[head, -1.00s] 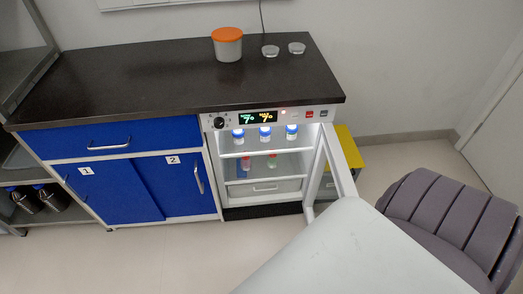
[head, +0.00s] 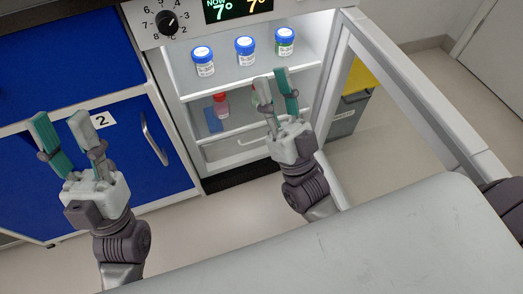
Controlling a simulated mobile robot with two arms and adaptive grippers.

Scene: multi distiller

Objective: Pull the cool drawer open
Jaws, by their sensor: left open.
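The cool drawer (head: 235,147) is the pale drawer at the bottom of the lit white fridge (head: 180,97). It looks shut, and its right part is hidden behind my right gripper. The fridge door (head: 413,90) stands open to the right. My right gripper (head: 274,82) is open and empty, its fingers pointing up in the picture, in front of the fridge opening and over the drawer's right side in view. My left gripper (head: 60,118) is open and empty, in front of the blue cupboard to the left of the fridge.
Several blue-capped bottles (head: 245,51) stand on the fridge's upper shelf. A red-capped bottle (head: 221,104) and a blue item (head: 212,119) are on the shelf above the drawer. A yellow-topped bin (head: 362,76) stands behind the door. Blue cupboard door 2 (head: 118,150) is at left.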

